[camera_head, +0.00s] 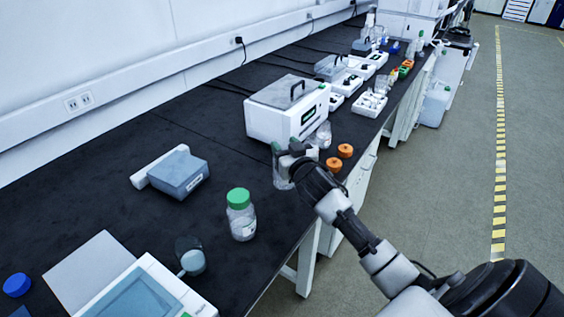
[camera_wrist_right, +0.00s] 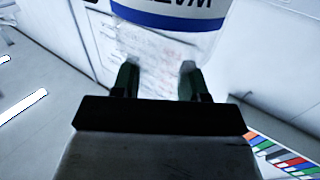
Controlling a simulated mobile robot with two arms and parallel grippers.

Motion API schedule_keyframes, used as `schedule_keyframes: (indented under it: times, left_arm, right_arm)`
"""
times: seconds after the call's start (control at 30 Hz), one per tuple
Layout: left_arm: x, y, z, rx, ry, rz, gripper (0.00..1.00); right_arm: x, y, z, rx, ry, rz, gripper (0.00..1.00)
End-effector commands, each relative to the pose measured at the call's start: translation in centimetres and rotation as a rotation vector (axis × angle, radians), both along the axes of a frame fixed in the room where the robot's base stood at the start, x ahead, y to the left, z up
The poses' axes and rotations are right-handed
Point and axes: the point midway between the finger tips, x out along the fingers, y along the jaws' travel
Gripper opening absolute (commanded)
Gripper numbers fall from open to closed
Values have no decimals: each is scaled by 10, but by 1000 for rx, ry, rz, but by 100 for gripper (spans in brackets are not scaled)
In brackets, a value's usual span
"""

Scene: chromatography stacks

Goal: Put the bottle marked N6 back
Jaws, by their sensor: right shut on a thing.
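My right gripper (camera_head: 290,152) is over the bench's front edge in the head view, shut on a clear bottle (camera_head: 281,172) that its fingers and wrist partly hide. A bit of green shows at the bottle's top. In the right wrist view the held bottle (camera_wrist_right: 165,45) fills the space between the fingers (camera_wrist_right: 157,82), with a white label and a blue band with upside-down lettering, cut off by the frame. I cannot read an N6 mark on it. Another clear bottle with a green cap (camera_head: 242,216) stands upright on the bench nearer me. My left gripper is out of view.
A white instrument with a handle (camera_head: 287,108) stands just behind my gripper. Two orange caps (camera_head: 340,157) lie to its right. A grey-blue box (camera_head: 179,172), a small beaker (camera_head: 191,257) and a blue cap (camera_head: 17,285) lie on the black bench (camera_head: 120,200). The middle is mostly clear.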

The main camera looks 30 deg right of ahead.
Motion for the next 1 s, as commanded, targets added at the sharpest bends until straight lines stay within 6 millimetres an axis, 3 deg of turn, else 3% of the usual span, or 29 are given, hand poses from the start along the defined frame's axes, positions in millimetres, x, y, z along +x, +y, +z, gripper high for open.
schedule_keyframes:
  times: [0.17, 0.4, 0.77, 0.8, 0.93, 1.0]
  left_arm:
    - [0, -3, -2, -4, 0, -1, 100]
    - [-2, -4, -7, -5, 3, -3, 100]
    - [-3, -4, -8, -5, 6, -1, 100]
    - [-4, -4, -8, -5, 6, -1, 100]
    - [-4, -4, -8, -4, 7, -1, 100]
    - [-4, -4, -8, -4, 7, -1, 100]
  right_arm:
    - [10, 4, -9, 1, -1, 1, 0]
    - [10, 4, -43, 1, 0, 0, 0]
    - [9, 4, -48, 0, -1, 1, 0]
    - [9, 4, -48, 0, 0, 0, 47]
    - [9, 4, -48, 0, 0, 0, 67]
    - [9, 4, -48, 0, 0, 0, 69]
